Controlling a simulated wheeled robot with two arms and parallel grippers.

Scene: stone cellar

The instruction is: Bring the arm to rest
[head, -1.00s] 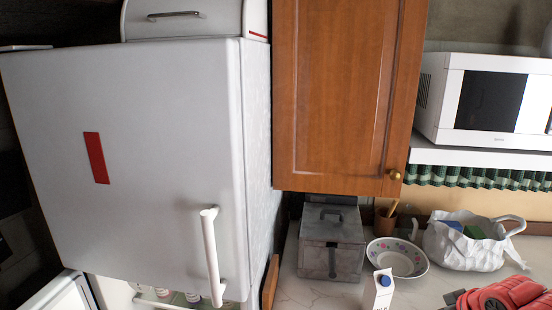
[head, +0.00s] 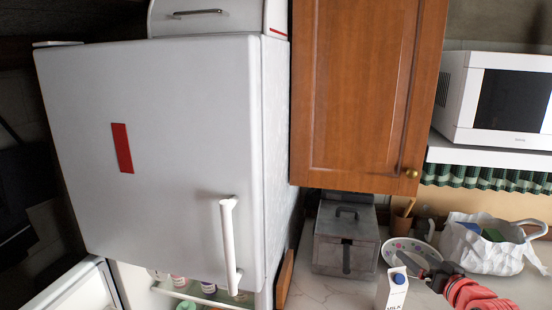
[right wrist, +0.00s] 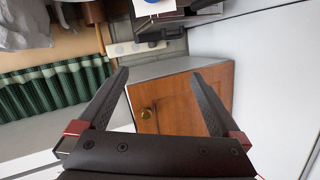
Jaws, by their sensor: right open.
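My right gripper (head: 440,272) shows at the lower right of the head view, at the end of my red arm. It is over the counter, close to the milk carton (head: 392,288) and partly in front of the flowered bowl (head: 405,252). In the right wrist view the two dark fingers (right wrist: 160,73) are spread wide with nothing between them. A wooden cupboard door with a round knob (right wrist: 146,113) shows beyond them. My left gripper is in neither view.
The white fridge (head: 160,150) stands at left; its lower compartment is open, showing jars (head: 208,290). A grey metal box (head: 345,240), a white bag (head: 485,248) and a wooden cup stand on the counter. A wooden cupboard (head: 365,90) and microwave (head: 510,100) are above.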

